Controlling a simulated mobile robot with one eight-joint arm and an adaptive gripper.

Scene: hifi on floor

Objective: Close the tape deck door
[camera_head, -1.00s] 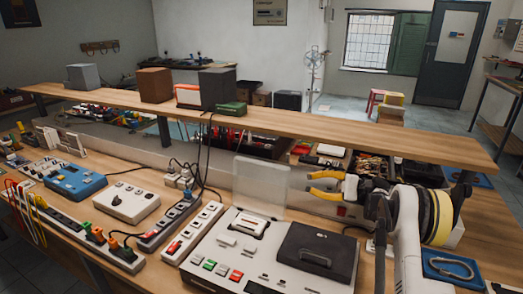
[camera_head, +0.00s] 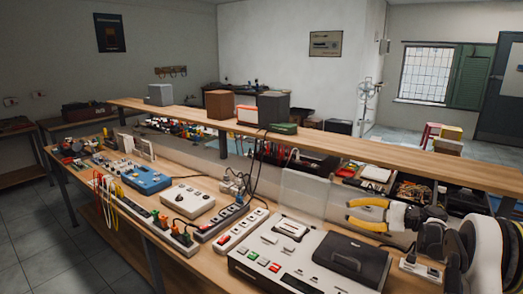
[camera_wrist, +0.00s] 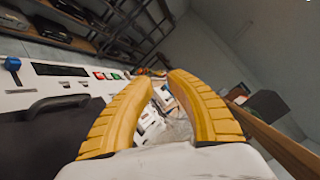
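The tape deck (camera_head: 262,243) is a pale grey unit on the bench, with coloured buttons and a cassette well (camera_head: 290,229). A clear upright panel (camera_head: 303,194), apparently its open door, stands at the deck's back edge. My gripper (camera_head: 350,211) has two yellow fingers, parted and empty, to the right of the panel and above the deck's back edge. They look apart from the panel in the head view. In the wrist view my gripper (camera_wrist: 162,80) has a gap between its fingers, with a clear surface, perhaps the panel, blurred behind them.
A black handled cover (camera_head: 350,258) sits on the deck's right part. A wooden shelf (camera_head: 330,147) runs behind the deck, carrying several boxes. Power strips (camera_head: 240,232) and cables lie left of the deck. A parts tray (camera_head: 413,192) is behind my gripper.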

